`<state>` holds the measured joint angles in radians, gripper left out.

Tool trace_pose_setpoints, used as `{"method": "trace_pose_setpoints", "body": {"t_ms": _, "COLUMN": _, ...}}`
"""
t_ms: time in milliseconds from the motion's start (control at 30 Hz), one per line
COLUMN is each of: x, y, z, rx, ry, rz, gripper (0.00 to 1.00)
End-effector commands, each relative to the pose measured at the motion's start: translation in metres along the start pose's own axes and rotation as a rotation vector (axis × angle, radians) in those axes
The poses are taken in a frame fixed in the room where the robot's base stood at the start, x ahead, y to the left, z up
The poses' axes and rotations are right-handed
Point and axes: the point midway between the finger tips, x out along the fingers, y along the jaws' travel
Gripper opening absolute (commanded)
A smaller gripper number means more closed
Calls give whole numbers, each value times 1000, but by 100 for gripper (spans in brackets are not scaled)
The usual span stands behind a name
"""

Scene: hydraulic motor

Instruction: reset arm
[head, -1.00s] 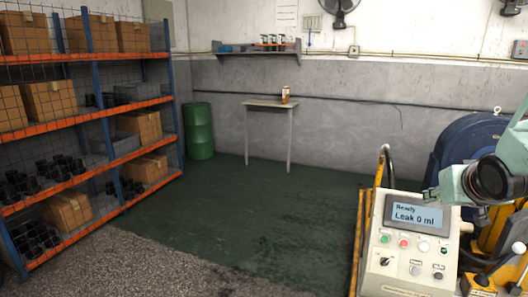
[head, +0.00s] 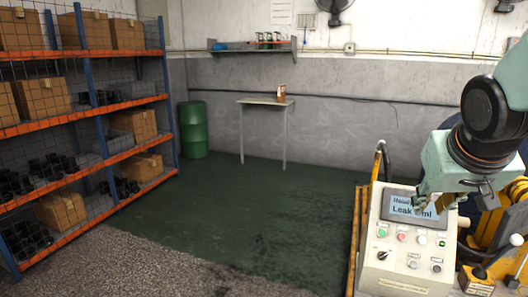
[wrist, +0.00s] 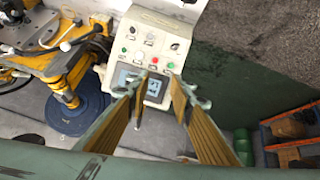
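My arm comes in from the right edge in the head view. My gripper (head: 428,207) hangs in front of the control box (head: 404,252) and covers part of its screen (head: 398,204), which shows a "Leak" reading. In the wrist view my gripper (wrist: 160,88) has its two fingers spread with a gap between them. Nothing is held in the gap. The control box (wrist: 150,45) and its screen (wrist: 142,83) show beyond the fingertips. I cannot tell whether a fingertip touches the box.
Yellow machinery (head: 511,220) stands right of the box, with a blue round part (wrist: 75,108) in the wrist view. A shelf rack (head: 88,140) with boxes is at the left. A green drum (head: 194,130) and small table (head: 262,101) stand behind. The green floor (head: 240,210) between is clear.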

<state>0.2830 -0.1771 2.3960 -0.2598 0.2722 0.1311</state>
Motion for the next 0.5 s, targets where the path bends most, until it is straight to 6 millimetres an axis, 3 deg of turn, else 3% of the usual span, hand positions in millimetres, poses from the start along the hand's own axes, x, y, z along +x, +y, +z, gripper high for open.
{"method": "trace_pose_setpoints", "body": {"t_ms": 500, "x": -82, "y": -51, "z": 81, "rx": -44, "ry": -113, "rz": -68, "gripper": 21}}
